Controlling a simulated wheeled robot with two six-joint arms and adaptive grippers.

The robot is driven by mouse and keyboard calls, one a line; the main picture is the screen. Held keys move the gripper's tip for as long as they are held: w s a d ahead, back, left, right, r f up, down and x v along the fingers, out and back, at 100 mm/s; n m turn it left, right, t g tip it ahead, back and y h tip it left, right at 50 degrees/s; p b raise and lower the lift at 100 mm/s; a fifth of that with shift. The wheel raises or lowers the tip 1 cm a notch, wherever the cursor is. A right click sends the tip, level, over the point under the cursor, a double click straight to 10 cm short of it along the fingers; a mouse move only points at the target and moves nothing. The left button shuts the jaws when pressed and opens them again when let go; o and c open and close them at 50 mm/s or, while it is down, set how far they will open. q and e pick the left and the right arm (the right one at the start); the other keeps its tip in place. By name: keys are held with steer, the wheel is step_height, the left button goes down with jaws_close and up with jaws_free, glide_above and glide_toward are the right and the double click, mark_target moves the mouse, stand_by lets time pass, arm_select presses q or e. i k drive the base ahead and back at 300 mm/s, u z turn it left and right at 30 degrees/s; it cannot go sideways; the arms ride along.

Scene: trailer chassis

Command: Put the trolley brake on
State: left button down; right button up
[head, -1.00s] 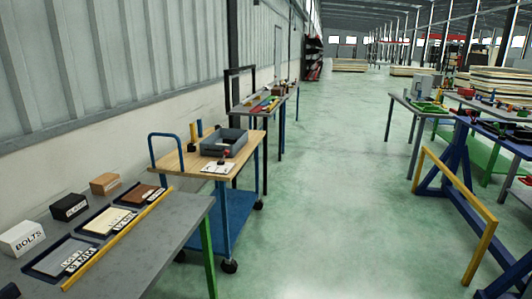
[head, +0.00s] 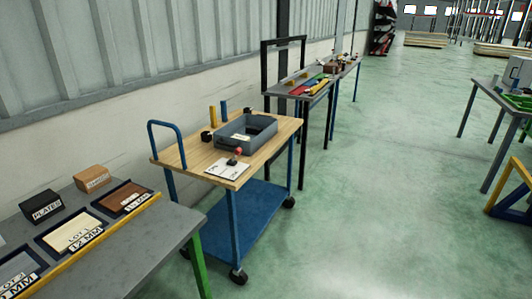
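The trolley (head: 262,154) stands left of the middle in the head view, with a wooden top, a blue lower shelf (head: 240,222), blue legs and a blue handle (head: 165,125) at its left end. Black castors (head: 238,276) show beneath it. On its top near the front edge is a small lever with a red knob (head: 238,151), beside a white label plate (head: 226,170) whose print is too small to read. A grey open bin (head: 262,131) sits behind the lever. Neither of my grippers is in view.
A grey table (head: 150,245) with small boxes and labelled trays fills the lower left, close to the trolley. Another bench (head: 290,90) stands behind the trolley along the wall. The green floor (head: 390,220) to the right is clear.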

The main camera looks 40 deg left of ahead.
mark_target(238, 151)
steer(key=u, duration=0.25)
steer(key=i, duration=1.1)
steer(key=u, duration=1)
steer(key=i, duration=0.8)
steer(key=u, duration=0.6)
